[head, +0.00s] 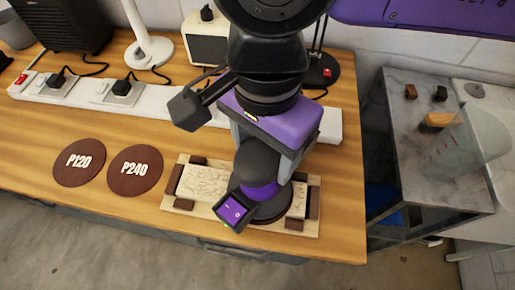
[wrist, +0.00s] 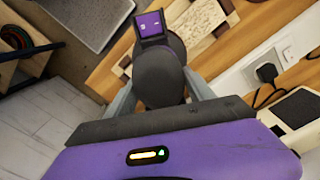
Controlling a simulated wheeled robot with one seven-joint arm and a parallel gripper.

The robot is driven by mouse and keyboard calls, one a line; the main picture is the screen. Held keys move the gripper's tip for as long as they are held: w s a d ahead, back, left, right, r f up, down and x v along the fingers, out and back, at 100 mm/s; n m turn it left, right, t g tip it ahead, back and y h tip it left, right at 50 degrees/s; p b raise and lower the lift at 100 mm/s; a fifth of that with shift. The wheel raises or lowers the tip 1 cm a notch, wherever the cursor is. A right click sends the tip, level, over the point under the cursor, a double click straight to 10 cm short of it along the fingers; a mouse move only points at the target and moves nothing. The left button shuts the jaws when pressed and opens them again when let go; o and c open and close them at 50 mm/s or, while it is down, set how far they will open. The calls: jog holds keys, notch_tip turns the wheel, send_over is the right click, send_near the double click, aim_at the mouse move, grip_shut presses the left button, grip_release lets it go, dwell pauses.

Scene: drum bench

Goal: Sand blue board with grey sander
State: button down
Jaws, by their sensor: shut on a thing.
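My gripper (head: 272,158) is shut on a dark grey sander (head: 257,168) with a purple band and a small purple screen. In the wrist view the sander (wrist: 160,78) sits between my gripper's fingers (wrist: 163,95). Its round dark pad is over the right part of a pale board (head: 203,186) with a brown crackled pattern. I cannot tell whether the pad touches the board. The board lies in a wooden fixture (head: 184,204) with dark brown corner blocks. The board looks cream, not blue, and its right part is mostly hidden by the sander.
Two brown discs marked P120 (head: 79,162) and P240 (head: 135,170) lie left of the fixture. A white power strip (head: 150,112) with plugs, a lamp (head: 150,50) and a cream box (head: 208,42) stand behind. A grey cart (head: 425,150) with a clear jug (head: 470,140) stands right.

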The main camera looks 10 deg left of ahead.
jog(key=shift+d, duration=0.55)
jog(key=shift+d+b, duration=0.9)
jog(key=shift+d, duration=0.5)
notch_tip(320, 180, up, 6)
jog(key=p, duration=0.2)
jog(key=shift+p, duration=0.3)
dwell(0.5)
dwell(0.5)
